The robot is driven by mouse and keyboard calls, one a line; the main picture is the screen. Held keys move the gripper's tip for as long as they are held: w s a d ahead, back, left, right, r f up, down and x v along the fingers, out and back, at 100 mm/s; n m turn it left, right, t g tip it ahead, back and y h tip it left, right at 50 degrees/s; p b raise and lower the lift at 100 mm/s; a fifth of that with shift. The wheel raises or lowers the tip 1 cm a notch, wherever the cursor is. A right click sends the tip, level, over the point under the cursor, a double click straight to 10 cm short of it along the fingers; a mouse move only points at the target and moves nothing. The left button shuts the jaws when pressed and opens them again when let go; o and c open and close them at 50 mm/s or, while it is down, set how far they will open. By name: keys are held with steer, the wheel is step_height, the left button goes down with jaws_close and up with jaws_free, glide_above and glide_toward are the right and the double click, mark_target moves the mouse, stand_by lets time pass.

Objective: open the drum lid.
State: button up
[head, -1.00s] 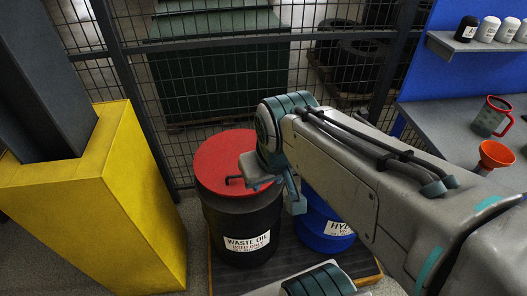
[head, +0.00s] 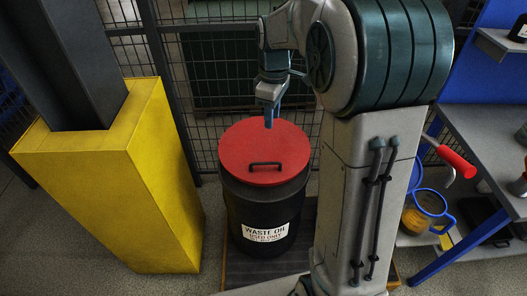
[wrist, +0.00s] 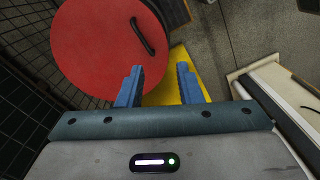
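The black drum (head: 262,215) labelled WASTE OIL stands upright, with its round red lid (head: 245,140) lying flat on top. The lid has a black bar handle (head: 266,165) on its near side. In the wrist view the lid (wrist: 95,45) fills the upper left, and its handle (wrist: 143,37) lies beyond the left finger. My gripper (head: 268,118) is above the far part of the lid, apart from the handle. In the wrist view my gripper (wrist: 160,78) has its blue fingers spread, with nothing between them.
A yellow block (head: 100,195) around a dark post stands left of the drum. A wire mesh fence (head: 215,60) runs behind. My arm fills the space right of the drum. A grey workbench (head: 487,150) is at the right, with a blue-rimmed jug (head: 425,210) below it.

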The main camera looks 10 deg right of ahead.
steer(key=w+f+n+g+b, duration=0.1)
steer(key=w+f+n+g, duration=0.1)
steer(key=w+f+n, duration=0.5)
steer(key=m+p, duration=0.2)
glide_above(266, 169)
steer(key=w+x, duration=0.1)
steer(key=x, duration=0.4)
steer(key=w+x, duration=0.1)
steer(key=x, duration=0.4)
steer(key=w+x, duration=0.1)
steer(key=x, duration=0.4)
steer(key=shift+d+f, duration=0.2)
steer(key=shift+f, duration=0.15)
jaws_close()
